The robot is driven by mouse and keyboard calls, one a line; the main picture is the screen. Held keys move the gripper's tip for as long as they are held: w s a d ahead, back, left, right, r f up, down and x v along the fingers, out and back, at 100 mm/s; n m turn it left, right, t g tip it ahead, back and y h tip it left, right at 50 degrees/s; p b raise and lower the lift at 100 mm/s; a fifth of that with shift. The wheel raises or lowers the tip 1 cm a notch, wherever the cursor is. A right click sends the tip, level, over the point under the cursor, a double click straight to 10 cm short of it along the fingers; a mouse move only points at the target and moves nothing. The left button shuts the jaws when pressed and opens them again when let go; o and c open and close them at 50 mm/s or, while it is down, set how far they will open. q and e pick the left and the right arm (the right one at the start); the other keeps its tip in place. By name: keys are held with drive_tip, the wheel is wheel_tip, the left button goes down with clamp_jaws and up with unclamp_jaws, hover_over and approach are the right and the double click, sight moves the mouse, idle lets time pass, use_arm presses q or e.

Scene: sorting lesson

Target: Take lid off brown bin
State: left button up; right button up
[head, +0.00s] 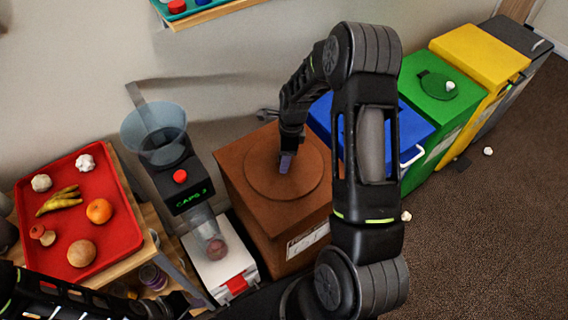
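The brown bin (298,246) stands in the middle of the head view. Its round brown lid (308,177) lies flat on its top. Any handle there is hidden by the gripper. I cannot tell whether the fingers are open or closed on something.
Left of the bin stand a capsule machine (184,190) and a red tray (110,225) with fruit and mushrooms. To the right are blue (412,127), green (438,104) and yellow (480,52) bins. White scraps lie on the dark floor.

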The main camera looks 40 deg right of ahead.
drive_tip(key=shift+f, duration=0.2)
drive_tip(key=shift+c, duration=0.4)
clamp_jaws()
idle(0.5)
